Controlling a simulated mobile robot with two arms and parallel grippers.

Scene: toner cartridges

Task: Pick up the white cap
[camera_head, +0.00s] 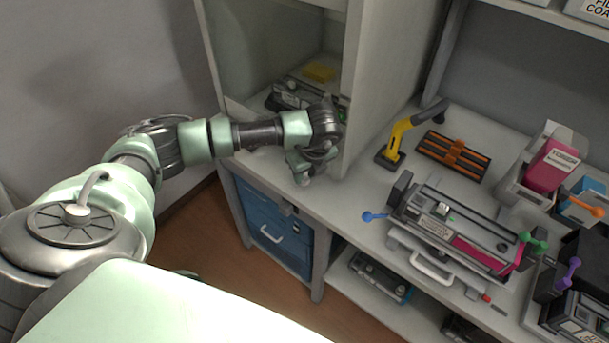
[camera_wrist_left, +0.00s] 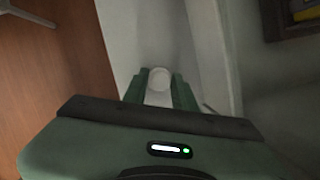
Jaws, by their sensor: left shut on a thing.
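The white cap (camera_wrist_left: 159,79) shows between the two green fingers of my left gripper (camera_wrist_left: 160,88) in the left wrist view. The fingers are shut on it, one on each side. In the head view my left gripper (camera_head: 303,171) points down near the front edge of the grey counter, in front of the cabinet's side panel. The cap is small and hard to make out there. Whether it touches the counter I cannot tell. My right gripper is in neither view.
The cabinet bay behind my left wrist holds a dark cartridge (camera_head: 290,95) and a yellow block (camera_head: 319,72). To the right are a yellow-handled tool (camera_head: 397,138), an orange rack (camera_head: 455,154) and a magenta-striped cartridge (camera_head: 450,232). A blue drawer (camera_head: 272,228) lies below the counter.

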